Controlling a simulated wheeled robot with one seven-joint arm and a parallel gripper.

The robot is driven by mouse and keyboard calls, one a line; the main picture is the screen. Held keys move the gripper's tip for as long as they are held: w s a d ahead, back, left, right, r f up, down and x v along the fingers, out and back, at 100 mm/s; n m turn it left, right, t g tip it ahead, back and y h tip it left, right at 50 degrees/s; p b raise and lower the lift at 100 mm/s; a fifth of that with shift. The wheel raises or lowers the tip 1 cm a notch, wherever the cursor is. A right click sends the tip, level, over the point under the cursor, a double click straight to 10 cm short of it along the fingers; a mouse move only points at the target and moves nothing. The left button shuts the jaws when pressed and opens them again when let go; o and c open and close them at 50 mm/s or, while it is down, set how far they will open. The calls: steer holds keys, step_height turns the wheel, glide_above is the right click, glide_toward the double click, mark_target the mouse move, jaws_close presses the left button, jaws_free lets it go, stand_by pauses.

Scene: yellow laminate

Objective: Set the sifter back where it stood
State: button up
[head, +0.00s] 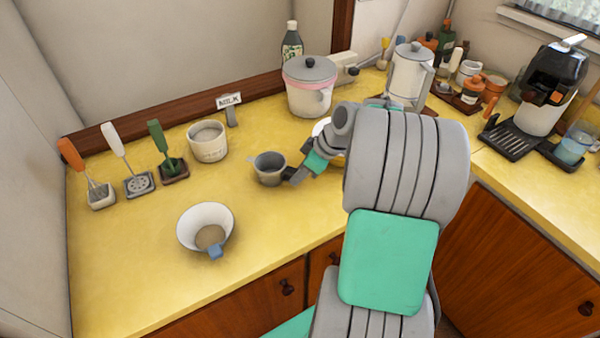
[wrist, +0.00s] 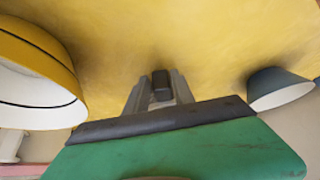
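A small grey cup (head: 270,168) with a short tab on its left rim stands upright on the counter; I take it for the sifter, though I cannot be sure. My gripper (head: 291,177) is low over the counter at its right side. In the wrist view a blue-grey cup (wrist: 278,88), apparently the same one, stands apart to the right of my gripper (wrist: 160,84). The fingers look drawn together with nothing visible held. A white bowl (head: 190,222) at the front left holds something tan with a blue tab.
A cream pot (head: 208,143) and several utensils in stands, such as the green-handled one (head: 161,145), line the back. A white and pink lidded pot (head: 309,90) stands behind my arm. A round vessel (wrist: 35,75) is close on the left in the wrist view. The front left counter is mostly clear.

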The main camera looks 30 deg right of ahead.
steer(key=shift+o, duration=0.3)
steer(key=o, duration=0.5)
steer(key=shift+c, duration=0.6)
steer(key=p+v, duration=0.5)
steer(key=v, duration=0.3)
steer(key=shift+w+a+r, duration=0.2)
steer(key=shift+r, duration=0.4)
